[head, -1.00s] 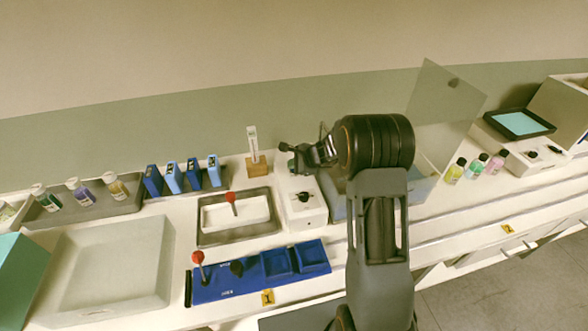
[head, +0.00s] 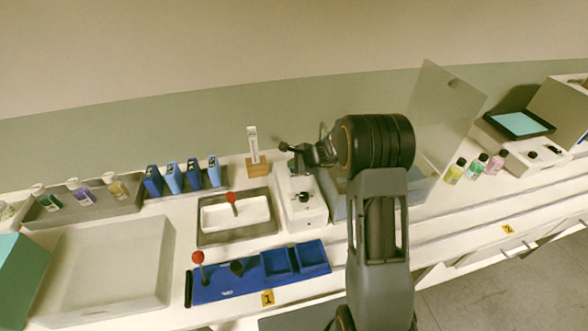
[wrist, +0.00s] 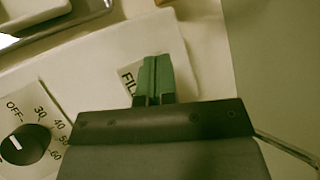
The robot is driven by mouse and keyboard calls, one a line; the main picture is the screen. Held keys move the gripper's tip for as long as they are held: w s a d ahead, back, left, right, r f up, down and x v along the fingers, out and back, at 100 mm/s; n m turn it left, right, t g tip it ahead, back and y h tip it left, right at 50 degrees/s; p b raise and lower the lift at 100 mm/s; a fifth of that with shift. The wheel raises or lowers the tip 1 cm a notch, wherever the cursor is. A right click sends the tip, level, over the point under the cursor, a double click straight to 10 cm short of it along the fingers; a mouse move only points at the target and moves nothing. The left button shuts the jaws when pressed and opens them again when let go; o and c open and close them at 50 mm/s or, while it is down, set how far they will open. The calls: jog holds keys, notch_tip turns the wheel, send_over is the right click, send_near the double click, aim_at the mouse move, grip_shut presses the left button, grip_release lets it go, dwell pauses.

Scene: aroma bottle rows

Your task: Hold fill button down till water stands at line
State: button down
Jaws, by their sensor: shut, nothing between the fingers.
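The white fill unit (head: 295,217) stands right of the grey sink tray, with a dark dial on its front. In the wrist view its white top (wrist: 95,75) carries a partly covered label reading "FIL" (wrist: 129,78) and the dial (wrist: 28,144) with OFF and number marks. My gripper (head: 293,156) is over the back of the unit. In the wrist view its green fingers (wrist: 155,80) are shut together, with nothing between them, beside the label. The fill button is hidden, and I cannot tell whether the fingers touch it. No water level or line can be made out.
A grey tray (head: 200,240) with a red-knobbed item and a blue block (head: 225,290) lie left of the unit. A small gauge on a wooden block (head: 257,168) stands behind. A tilted clear panel (head: 440,115) rises right of my arm.

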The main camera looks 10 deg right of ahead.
jog(key=shift+r+p, duration=0.3)
jog(key=shift+r, duration=0.4)
jog(key=shift+r+p, duration=1.85)
jog(key=shift+r, duration=0.7)
